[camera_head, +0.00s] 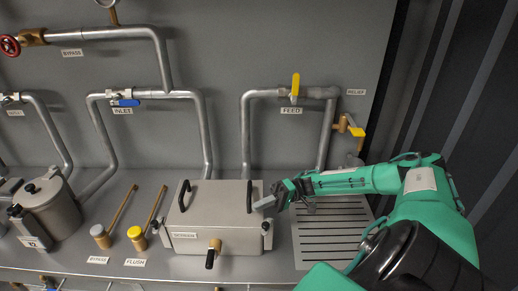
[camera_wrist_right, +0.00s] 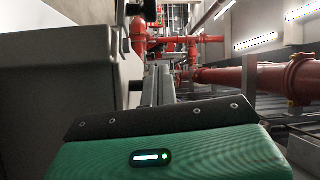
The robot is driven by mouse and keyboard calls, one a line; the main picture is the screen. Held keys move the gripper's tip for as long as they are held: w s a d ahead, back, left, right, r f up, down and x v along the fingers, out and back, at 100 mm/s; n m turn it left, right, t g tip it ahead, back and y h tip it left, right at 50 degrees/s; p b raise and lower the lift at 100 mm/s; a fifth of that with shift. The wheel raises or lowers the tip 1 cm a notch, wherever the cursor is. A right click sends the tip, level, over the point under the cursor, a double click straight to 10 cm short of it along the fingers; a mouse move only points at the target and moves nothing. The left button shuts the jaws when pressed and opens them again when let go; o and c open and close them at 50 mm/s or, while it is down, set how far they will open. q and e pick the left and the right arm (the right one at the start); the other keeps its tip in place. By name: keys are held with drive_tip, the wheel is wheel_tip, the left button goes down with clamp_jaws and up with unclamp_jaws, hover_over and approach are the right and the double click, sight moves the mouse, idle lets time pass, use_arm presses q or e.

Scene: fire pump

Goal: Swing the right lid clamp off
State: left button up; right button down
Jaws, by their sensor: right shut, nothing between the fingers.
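The grey metal box (camera_head: 213,217) stands on the bench with its lid on and two black lid handles on top. The right lid clamp (camera_head: 267,234), with a black knob, sits upright at the box's right front corner. The left lid clamp (camera_head: 164,236) sits at the other front corner. My right gripper (camera_head: 264,203) is shut and empty, just above and behind the right clamp's knob, beside the right end of the lid. Whether it touches the lid or clamp is not clear. In the right wrist view, the box (camera_wrist_right: 60,85) fills the left side. My left gripper is out of view.
A slotted drain plate (camera_head: 335,235) lies right of the box, under my right arm. Two levers, bypass (camera_head: 104,236) and flush (camera_head: 138,233), stand left of it. A brass tap with a black handle (camera_head: 210,258) sticks out in front. Pipes with valves run behind.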

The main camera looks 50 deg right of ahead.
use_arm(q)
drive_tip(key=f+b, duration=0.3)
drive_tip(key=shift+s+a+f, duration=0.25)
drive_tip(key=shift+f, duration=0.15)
use_arm(e)
drive_tip(key=s+v, duration=0.1)
drive_tip(key=v, duration=0.7)
drive_tip(key=shift+s+r, duration=0.2)
drive_tip(key=shift+s, duration=0.15)
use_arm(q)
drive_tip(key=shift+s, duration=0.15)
use_arm(e)
drive_tip(key=shift+a, duration=0.1)
drive_tip(key=shift+s, duration=0.1)
